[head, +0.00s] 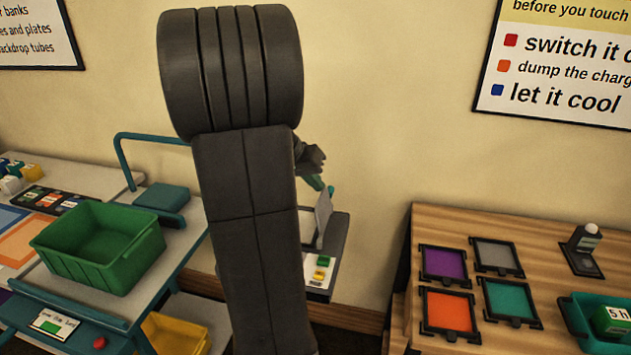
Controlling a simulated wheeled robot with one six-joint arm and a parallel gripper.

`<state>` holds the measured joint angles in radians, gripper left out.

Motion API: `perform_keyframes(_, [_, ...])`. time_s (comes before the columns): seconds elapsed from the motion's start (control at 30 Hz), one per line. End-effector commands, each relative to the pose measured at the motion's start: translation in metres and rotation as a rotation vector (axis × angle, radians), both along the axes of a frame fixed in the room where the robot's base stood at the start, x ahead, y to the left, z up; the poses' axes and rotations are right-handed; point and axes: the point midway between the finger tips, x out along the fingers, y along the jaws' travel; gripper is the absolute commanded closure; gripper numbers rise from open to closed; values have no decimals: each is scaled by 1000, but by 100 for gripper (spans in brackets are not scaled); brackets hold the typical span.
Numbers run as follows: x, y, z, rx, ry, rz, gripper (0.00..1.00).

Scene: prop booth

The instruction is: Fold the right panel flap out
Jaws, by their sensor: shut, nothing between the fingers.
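A pale grey panel flap (322,218) stands roughly upright on a dark grey unit (338,240) behind my arm, right of the picture's middle. The unit's lower front has a light face with green, yellow and red parts (319,270). My arm hides the unit's left side, so any other flap there is out of sight. My gripper (318,184) shows small beside my arm, with teal parts at its end, just above the flap's top edge. It is shut and empty. I cannot tell whether it touches the flap.
A wooden table (460,220) at right holds framed colour squares, a small dark stand (582,250) and a green bin (578,318). At left, a grey cart carries a green crate (100,245) and a teal rail (122,160). A yellow bin (175,335) sits below.

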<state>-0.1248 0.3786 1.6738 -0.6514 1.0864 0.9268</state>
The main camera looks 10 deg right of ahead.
Motion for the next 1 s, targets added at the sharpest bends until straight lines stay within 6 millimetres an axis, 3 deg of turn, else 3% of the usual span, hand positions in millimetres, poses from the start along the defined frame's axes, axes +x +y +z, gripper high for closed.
perform_keyframes(1.0, [-5,-11,7,141,-61,-3,100])
